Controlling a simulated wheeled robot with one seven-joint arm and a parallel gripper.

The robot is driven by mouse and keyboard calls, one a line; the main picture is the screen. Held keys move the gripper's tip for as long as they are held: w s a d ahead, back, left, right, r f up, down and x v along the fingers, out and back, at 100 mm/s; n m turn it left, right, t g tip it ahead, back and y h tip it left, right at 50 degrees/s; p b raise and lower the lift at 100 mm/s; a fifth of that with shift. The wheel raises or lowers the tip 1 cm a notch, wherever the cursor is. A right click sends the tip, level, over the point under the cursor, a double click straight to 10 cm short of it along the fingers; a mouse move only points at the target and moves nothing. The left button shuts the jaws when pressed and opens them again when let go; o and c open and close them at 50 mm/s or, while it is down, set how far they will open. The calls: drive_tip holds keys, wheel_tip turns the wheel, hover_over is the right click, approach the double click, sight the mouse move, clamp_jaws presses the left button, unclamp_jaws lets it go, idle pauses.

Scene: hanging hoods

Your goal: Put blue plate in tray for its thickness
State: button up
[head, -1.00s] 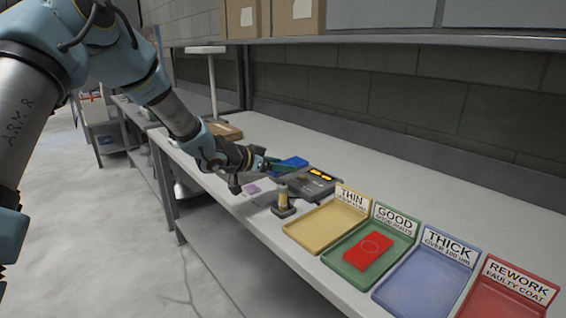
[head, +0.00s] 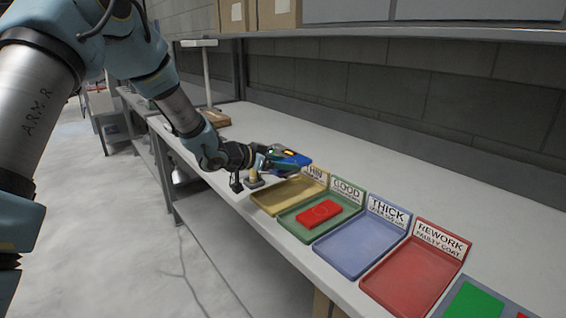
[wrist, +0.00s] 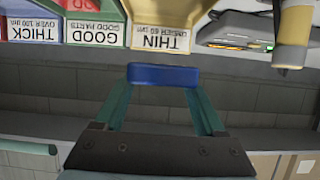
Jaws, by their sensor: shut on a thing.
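The blue plate (head: 290,157) is held in my gripper (head: 276,160), which is shut on it. In the wrist view the blue plate (wrist: 163,75) spans between the two green fingertips of my gripper (wrist: 163,82). It is held above the bench, near the yellow THIN tray (head: 268,203). The green GOOD tray (head: 291,226) holds a red plate (head: 318,213). The blue THICK tray (head: 352,250) and the red REWORK tray (head: 400,285) are empty. The THICK label (wrist: 33,25) shows upside down in the wrist view.
A grey gauge device (wrist: 243,38) with lit displays stands beside the THIN tray, partly hidden behind my gripper in the head view. A small post stand (head: 254,179) is close by. Another tray with a green panel (head: 474,302) is at lower right. The bench behind the trays is clear.

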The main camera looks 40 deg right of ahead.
sight(282, 198)
wheel_tip(282, 198, down, 9)
drive_tip(key=b, duration=0.5)
drive_tip(key=shift+r+b, duration=0.2)
drive_tip(key=shift+b, duration=0.15)
drive_tip(key=shift+f, duration=0.55)
idle(0.4)
drive_tip(key=o, duration=1.5)
drive_tip(key=shift+a, duration=0.1)
drive_tip(key=b+v, duration=0.1)
drive_tip(key=v, duration=0.9)
drive_tip(key=shift+a+r+b, duration=0.1)
drive_tip(key=shift+a+b, duration=0.2)
drive_tip(key=shift+b, duration=0.05)
